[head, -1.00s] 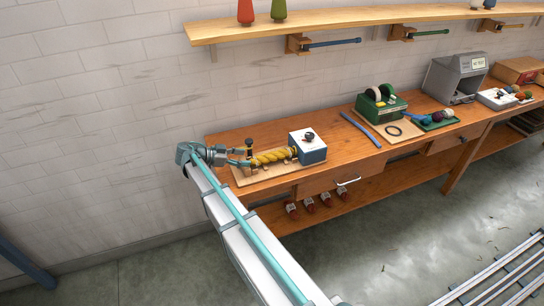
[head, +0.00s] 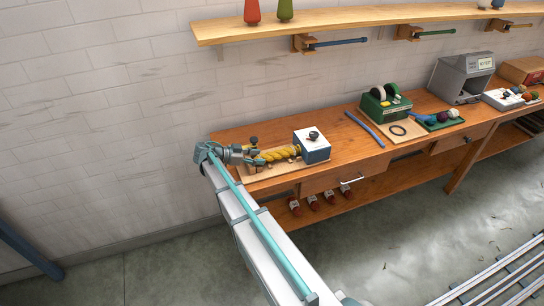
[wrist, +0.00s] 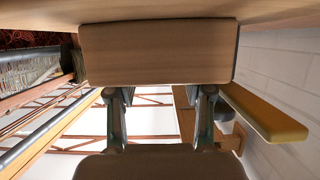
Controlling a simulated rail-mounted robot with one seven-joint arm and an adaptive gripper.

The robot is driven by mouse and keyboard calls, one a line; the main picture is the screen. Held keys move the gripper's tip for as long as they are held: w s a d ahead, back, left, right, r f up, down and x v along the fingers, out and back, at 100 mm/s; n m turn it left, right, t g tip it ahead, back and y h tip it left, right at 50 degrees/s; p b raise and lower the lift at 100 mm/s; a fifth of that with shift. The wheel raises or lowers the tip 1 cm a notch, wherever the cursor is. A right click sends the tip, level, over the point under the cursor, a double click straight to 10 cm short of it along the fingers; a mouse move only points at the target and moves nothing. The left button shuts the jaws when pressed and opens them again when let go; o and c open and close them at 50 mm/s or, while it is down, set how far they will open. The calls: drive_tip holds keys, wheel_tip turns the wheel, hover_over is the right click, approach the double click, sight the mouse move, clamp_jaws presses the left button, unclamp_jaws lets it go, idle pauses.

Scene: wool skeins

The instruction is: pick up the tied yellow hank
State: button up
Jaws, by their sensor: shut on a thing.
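The yellow hank (head: 280,154) is a thick twisted rope of wool on a light wooden board (head: 272,171). In the head view it runs from my gripper toward a blue-and-white box (head: 313,148). My gripper (head: 257,158) is at the hank's left end, its fingers closed there; the exact contact is too small to make out. A dark knob (head: 253,140) stands just behind the fingers. The wrist view shows pale tan blocks (wrist: 157,55) and grey finger links (wrist: 115,118). The hank does not show there.
A shelf (head: 370,28) runs above along the wall. Bare bench lies between box and rod.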

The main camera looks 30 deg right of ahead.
drive_tip(key=shift+r, duration=0.15)
drive_tip(key=shift+r+b, duration=0.8)
drive_tip(key=s+r+b, duration=0.5)
drive_tip(key=s+r, duration=0.6)
drive_tip(key=s, duration=0.3)
drive_tip(key=w+a+f+n+t+y, duration=0.2)
drive_tip(key=w+a+n+t+y, duration=0.2)
drive_tip(key=w+a+n+t, duration=0.65)
drive_tip(key=w+a+r+n+t+y, duration=0.5)
drive_tip(key=a+r+n+y, duration=0.4)
drive_tip(key=a+r, duration=0.2)
drive_tip(key=shift+p, duration=0.35)
